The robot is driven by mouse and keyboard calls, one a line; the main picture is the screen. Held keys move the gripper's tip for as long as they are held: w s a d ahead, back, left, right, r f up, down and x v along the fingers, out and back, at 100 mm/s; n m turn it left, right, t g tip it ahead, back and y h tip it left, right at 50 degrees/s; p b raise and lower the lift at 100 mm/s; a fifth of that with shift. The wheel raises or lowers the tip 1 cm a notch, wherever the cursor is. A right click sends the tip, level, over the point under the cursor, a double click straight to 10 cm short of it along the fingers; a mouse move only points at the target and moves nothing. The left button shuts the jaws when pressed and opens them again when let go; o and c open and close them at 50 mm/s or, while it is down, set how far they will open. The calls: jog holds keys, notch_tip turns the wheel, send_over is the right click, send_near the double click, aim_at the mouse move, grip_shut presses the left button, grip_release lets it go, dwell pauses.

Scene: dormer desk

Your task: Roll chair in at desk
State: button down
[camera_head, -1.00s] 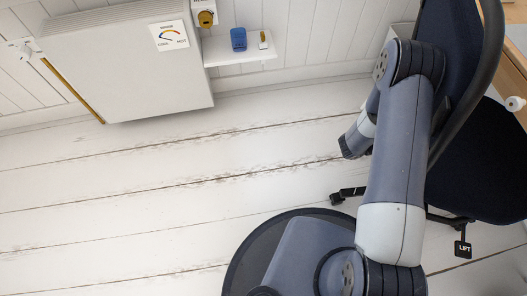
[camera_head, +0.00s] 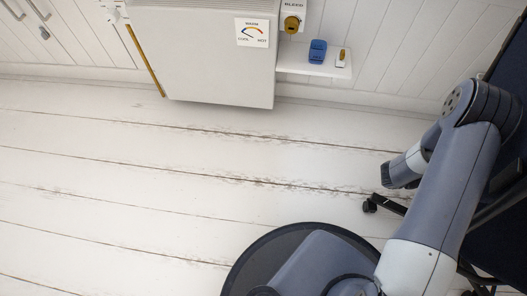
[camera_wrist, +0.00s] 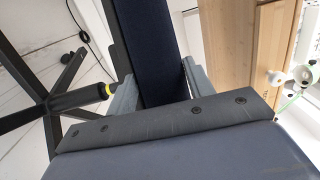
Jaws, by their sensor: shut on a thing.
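The dark navy office chair (camera_head: 510,240) stands at the right edge of the head view, mostly cut off and partly behind my arm. One caster (camera_head: 370,205) of its black base shows on the floor. In the wrist view, my gripper (camera_wrist: 160,88) is shut on a navy padded part of the chair (camera_wrist: 150,40), with a grey finger on each side. The chair's black star base (camera_wrist: 50,100) and its column with a yellow ring show at the left. The wooden desk (camera_wrist: 245,45) with a white knob (camera_wrist: 275,78) is at the right. The gripper is hidden in the head view.
A white heater (camera_head: 205,50) hangs on the panelled wall at the back. Beside it, a small white shelf (camera_head: 310,68) holds a blue item (camera_head: 317,50) and a small white-and-orange item. The white plank floor (camera_head: 150,180) is clear at the left and middle.

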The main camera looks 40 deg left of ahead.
jog(key=shift+s+d+f+g, duration=0.3)
jog(key=shift+s+d, duration=0.15)
jog(key=shift+d, duration=0.1)
jog(key=c, duration=1)
grip_release()
jog(key=shift+d, duration=0.15)
jog(key=shift+o, duration=0.8)
jog(key=shift+d, duration=0.1)
jog(key=o, duration=0.3)
jog(key=shift+w+r, duration=0.15)
jog(key=shift+r, duration=0.1)
jog(key=shift+a, duration=0.4)
jog(key=p+v, duration=0.1)
jog(key=v, duration=1)
jog(key=shift+s+a, duration=0.2)
jog(key=shift+s, duration=0.05)
